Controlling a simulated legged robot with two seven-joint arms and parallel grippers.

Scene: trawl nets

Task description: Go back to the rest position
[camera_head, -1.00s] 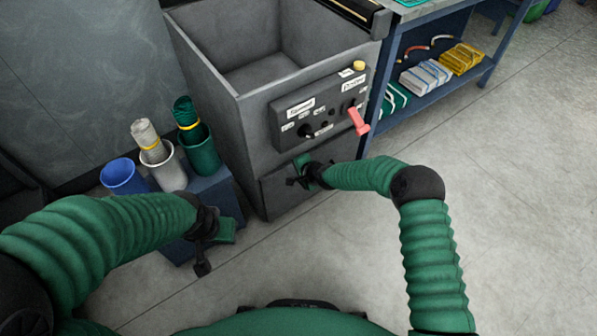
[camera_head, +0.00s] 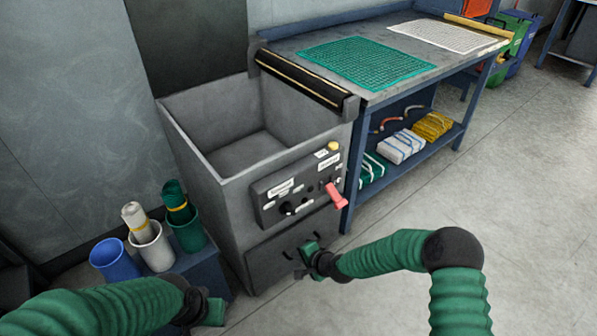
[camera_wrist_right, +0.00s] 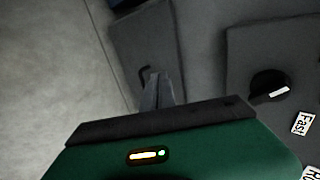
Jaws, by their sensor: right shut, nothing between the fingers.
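My right gripper (camera_head: 306,262) is shut and empty, in front of the lower door of the grey machine (camera_head: 208,170). In the right wrist view its closed fingers (camera_wrist_right: 155,92) show against the grey machine front, holding nothing. My left gripper (camera_head: 200,308) is at the lower left, in front of the bins; whether its fingers are open or shut cannot be made out. The control panel (camera_head: 273,178) with a red lever (camera_head: 335,195) and a yellow button (camera_head: 333,146) is above my right gripper, apart from it. A black knob (camera_wrist_right: 269,84) also shows in the right wrist view.
The floor at right is clear.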

